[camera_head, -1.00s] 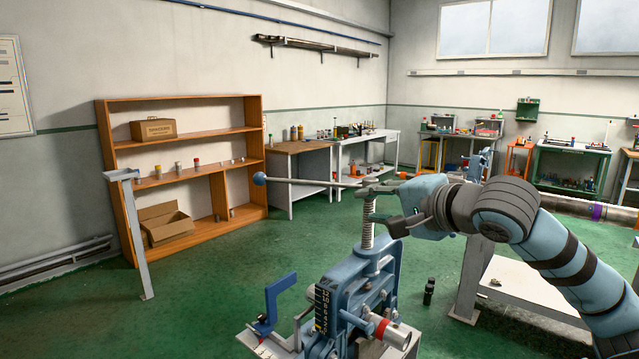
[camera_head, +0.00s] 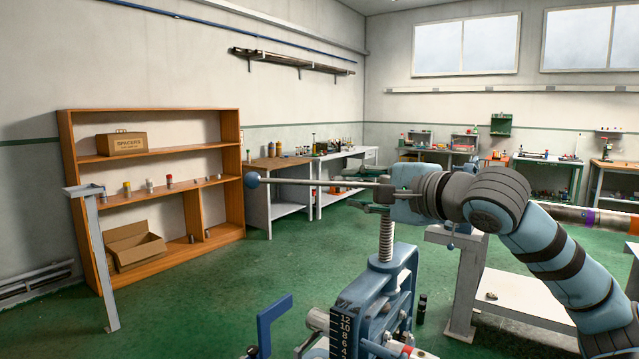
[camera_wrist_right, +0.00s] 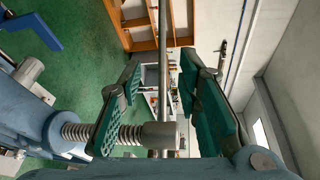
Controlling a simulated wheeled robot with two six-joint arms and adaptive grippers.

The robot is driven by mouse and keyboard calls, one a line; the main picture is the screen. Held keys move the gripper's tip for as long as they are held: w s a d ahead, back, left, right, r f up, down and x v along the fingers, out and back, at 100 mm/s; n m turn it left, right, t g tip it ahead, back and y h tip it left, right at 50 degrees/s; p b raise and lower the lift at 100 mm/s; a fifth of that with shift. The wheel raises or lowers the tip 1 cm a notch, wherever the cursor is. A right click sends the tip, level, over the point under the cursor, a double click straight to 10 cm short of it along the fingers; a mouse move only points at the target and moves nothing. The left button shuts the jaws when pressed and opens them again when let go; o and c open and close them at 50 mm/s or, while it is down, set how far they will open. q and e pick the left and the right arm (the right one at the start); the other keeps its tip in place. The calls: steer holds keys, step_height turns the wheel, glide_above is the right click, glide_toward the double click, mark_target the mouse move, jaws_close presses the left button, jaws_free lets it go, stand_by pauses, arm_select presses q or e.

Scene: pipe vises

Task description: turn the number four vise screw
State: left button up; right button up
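The blue vise (camera_head: 372,300) stands at the lower middle of the head view, with a scale plate on its front. My right gripper (camera_head: 362,195) is at the screw top. In the right wrist view, its green-padded fingers (camera_wrist_right: 163,108) stand apart, with the bar (camera_wrist_right: 163,60) and screw head (camera_wrist_right: 158,135) showing between them; contact is unclear. My left gripper is not in view.
A blue bracket (camera_head: 270,325) stands left of the vise. A grey stand (camera_head: 97,255) and orange shelf (camera_head: 160,270) are farther left. A white low table (camera_head: 520,292) is behind my right arm. Green floor between vise and shelf is open.

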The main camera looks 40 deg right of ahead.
mark_target(331, 184)
steer(key=w+p, duration=0.2)
steer(key=w, duration=0.1)
steer(key=w+d+p, duration=0.1)
steer(key=w+p, duration=0.1)
steer(key=w, duration=0.2)
steer(key=w+f+p, duration=0.1)
steer(key=w+p, duration=0.2)
steer(key=shift+w+d, duration=0.15)
steer(key=shift+d, duration=0.2)
steer(key=shift+w+a+f, duration=0.1)
steer(key=shift+w+f, duration=0.05)
steer(key=shift+w, duration=0.05)
steer(key=shift+s, duration=0.1)
jaws_close()
